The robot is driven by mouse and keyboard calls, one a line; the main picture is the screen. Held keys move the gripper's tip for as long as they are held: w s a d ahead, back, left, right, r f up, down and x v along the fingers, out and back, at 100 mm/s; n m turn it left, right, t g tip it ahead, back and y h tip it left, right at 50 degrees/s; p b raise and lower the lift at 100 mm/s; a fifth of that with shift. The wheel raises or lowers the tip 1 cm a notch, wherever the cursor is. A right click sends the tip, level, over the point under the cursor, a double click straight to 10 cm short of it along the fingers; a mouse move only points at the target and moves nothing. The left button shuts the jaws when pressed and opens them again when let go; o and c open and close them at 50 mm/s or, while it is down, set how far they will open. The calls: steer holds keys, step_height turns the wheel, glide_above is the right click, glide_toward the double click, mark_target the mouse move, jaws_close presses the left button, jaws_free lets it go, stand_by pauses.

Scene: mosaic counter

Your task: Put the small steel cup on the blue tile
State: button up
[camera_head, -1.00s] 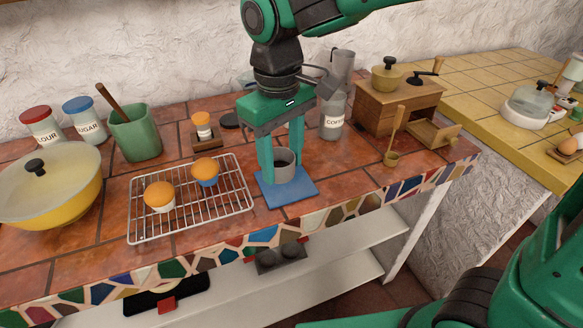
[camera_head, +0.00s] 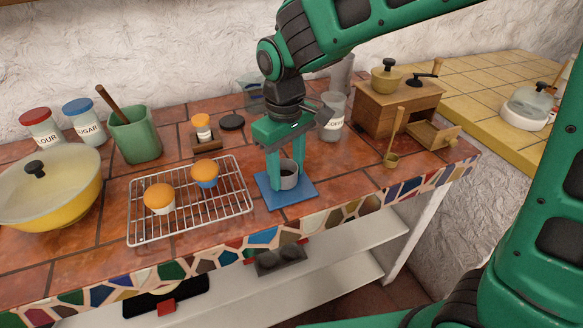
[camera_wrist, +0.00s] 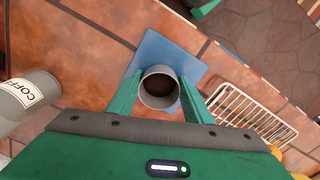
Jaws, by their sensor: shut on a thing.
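The small steel cup (camera_head: 289,177) is a short grey cylinder over the blue tile (camera_head: 300,194), a flat square at the front of the counter. My gripper (camera_head: 286,176) points down and is shut on the cup, one finger on each side. In the wrist view, the cup (camera_wrist: 159,88) is between the fingers, its dark inside showing, with the blue tile (camera_wrist: 160,50) around and beneath it. The cup looks upright and at or very near the tile's surface; I cannot tell if its base touches.
A wire rack (camera_head: 222,208) with two orange-topped cupcakes stands just left of the tile. The coffee jar (camera_head: 333,116) is behind to the right, beside a wooden grinder (camera_head: 395,108) with an open drawer. The counter's mosaic front edge (camera_head: 350,207) is close.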

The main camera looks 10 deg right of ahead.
steer(key=shift+f, duration=0.1)
steer(key=o, duration=1.1)
step_height(320, 180, up, 12)
steer(key=shift+r, duration=0.15)
